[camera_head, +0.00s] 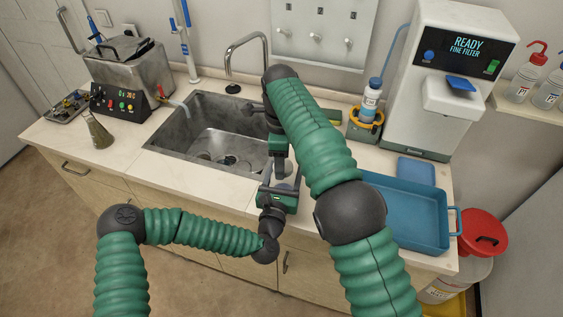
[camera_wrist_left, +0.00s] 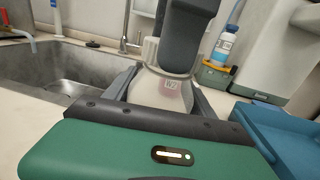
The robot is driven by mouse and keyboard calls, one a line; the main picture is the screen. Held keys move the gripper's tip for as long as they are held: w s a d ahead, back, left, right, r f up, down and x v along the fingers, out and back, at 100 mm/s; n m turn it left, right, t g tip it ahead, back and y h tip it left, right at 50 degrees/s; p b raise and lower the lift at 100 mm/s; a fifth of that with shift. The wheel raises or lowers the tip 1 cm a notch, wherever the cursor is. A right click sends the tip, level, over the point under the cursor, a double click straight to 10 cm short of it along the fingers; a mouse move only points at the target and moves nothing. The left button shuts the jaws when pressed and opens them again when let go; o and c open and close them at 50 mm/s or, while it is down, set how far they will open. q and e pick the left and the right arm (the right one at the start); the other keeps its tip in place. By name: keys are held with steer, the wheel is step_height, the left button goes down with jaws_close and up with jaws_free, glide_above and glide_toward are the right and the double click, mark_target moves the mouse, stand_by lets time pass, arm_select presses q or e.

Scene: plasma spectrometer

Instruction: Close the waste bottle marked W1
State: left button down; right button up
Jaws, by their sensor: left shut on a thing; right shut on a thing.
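The waste bottle (camera_wrist_left: 163,95) shows in the left wrist view as a pale, translucent body with a pinkish label that seems to read W1. A white ridged cap (camera_wrist_left: 150,49) is at its neck; whether it is fully seated I cannot tell. My left gripper (camera_wrist_left: 160,98) is shut on the bottle's body, one finger on each side. My right gripper (camera_wrist_left: 182,40) comes from above and is shut on the cap, hiding part of it. In the head view my left gripper (camera_head: 278,193) and right gripper (camera_head: 280,160) meet at the counter's front, mostly hiding the bottle.
The sink (camera_head: 212,130) lies left of the grippers. A blue tray (camera_head: 402,240) sits close on the right. A blue-capped bottle (camera_head: 370,100) stands in a yellow holder beside the white filter machine (camera_head: 445,75). A conical flask (camera_head: 97,132) stands far left.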

arm_select(q)
steer(key=shift+d, duration=0.1)
arm_select(e)
steer(key=m, duration=0.6)
steer(key=shift+w+m, duration=0.2)
steer(key=shift+m, duration=0.2)
arm_select(q)
steer(key=shift+s, duration=0.1)
arm_select(e)
steer(key=m, duration=0.6)
steer(key=shift+w, duration=0.15)
arm_select(q)
steer(key=shift+d, duration=0.1)
arm_select(e)
steer(key=o, duration=1.1)
steer(key=shift+o, duration=1)
steer(key=shift+d, duration=0.1)
step_height(320, 180, up, 4)
steer(key=shift+w+d+f, duration=0.1)
steer(key=shift+w+d, duration=0.05)
steer(key=shift+r, duration=0.35)
